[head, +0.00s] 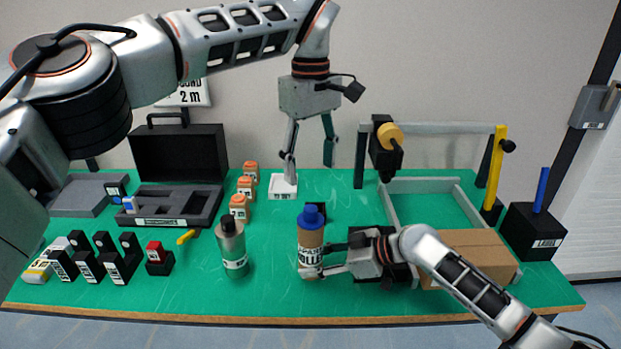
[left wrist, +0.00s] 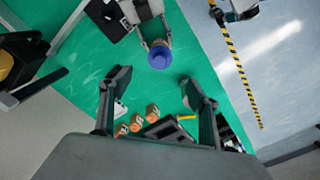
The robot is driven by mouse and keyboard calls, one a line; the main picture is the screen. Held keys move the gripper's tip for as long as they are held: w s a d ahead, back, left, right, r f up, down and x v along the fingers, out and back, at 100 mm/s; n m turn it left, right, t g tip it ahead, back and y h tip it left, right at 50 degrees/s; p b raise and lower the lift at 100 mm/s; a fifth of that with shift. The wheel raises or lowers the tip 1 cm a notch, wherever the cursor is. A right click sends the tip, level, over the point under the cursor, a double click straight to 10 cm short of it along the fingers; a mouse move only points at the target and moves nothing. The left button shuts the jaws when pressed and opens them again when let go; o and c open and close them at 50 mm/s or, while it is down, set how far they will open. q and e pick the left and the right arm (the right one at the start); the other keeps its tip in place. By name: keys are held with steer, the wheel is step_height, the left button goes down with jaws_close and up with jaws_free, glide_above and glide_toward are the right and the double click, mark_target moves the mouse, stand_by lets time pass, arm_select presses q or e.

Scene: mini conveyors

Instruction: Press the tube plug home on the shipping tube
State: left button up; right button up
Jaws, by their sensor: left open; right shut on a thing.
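The brown cardboard shipping tube (head: 311,262) stands upright near the table's front, with a printed label. The blue tube plug (head: 311,216) sits on its top end; how deep it sits I cannot tell. In the left wrist view the plug (left wrist: 159,54) shows from above as a blue disc hiding most of the tube. My right gripper (head: 318,260) is shut on the tube's side, below the plug. My left gripper (head: 309,170) points down, open and empty, higher up and behind the tube; its fingers (left wrist: 156,90) also show in the left wrist view.
A grey bottle (head: 231,246) stands left of the tube. Several orange-topped boxes (head: 245,186) and an open black case (head: 170,205) lie further left. A cardboard box (head: 468,256) and a grey frame (head: 430,128) with a yellow post (head: 494,168) stand right.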

mark_target(311, 206)
arm_select(q)
steer(key=shift+r, duration=0.15)
arm_select(e)
steer(key=shift+s+f, duration=0.1)
steer(key=shift+f, duration=0.15)
arm_select(q)
steer(key=shift+a+m, duration=0.15)
steer(key=shift+m, duration=0.15)
steer(key=c, duration=1.6)
steer(key=shift+w+a+f+m+t, duration=0.15)
steer(key=shift+f+m+t, duration=0.1)
steer(key=shift+m+t, duration=0.2)
jaws_close()
steer(key=shift+s+d+f+m+t, duration=0.15)
steer(key=shift+f+m+t, duration=0.45)
steer(key=shift+f+m, duration=0.5)
steer(key=shift+s+d+f+m+t, duration=0.1)
steer(key=shift+f+m+t, duration=0.55)
steer(key=shift+f+m, duration=0.45)
steer(key=shift+s+d+f+m+t, duration=0.15)
steer(key=shift+f+m+t, duration=0.45)
steer(key=shift+f+m, duration=0.5)
steer(key=shift+a+f, duration=0.1)
steer(key=shift+f, duration=0.7)
arm_select(e)
steer(key=shift+r, duration=0.1)
